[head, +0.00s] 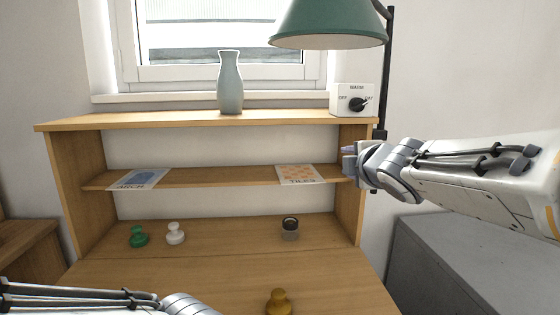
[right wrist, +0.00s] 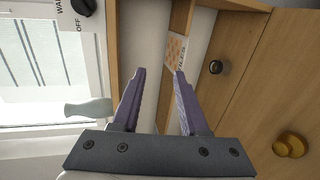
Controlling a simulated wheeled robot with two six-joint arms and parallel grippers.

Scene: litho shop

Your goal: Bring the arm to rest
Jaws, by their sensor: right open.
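My right arm comes in from the right in the head view, with its gripper (head: 348,161) by the right side panel of the wooden shelf unit (head: 345,210). In the right wrist view the right gripper (right wrist: 160,72) is open, its two purple fingers apart with nothing between them. The TILES card (head: 301,174) lies on the middle shelf and shows beyond the fingers in the right wrist view (right wrist: 177,52). My left arm shows at the lower left of the head view; its gripper is out of the picture.
The ARCH card (head: 139,179) lies on the middle shelf. Green (head: 139,237), white (head: 175,233) and ochre (head: 279,302) knobbed pieces and a dark-topped jar (head: 290,228) stand below.

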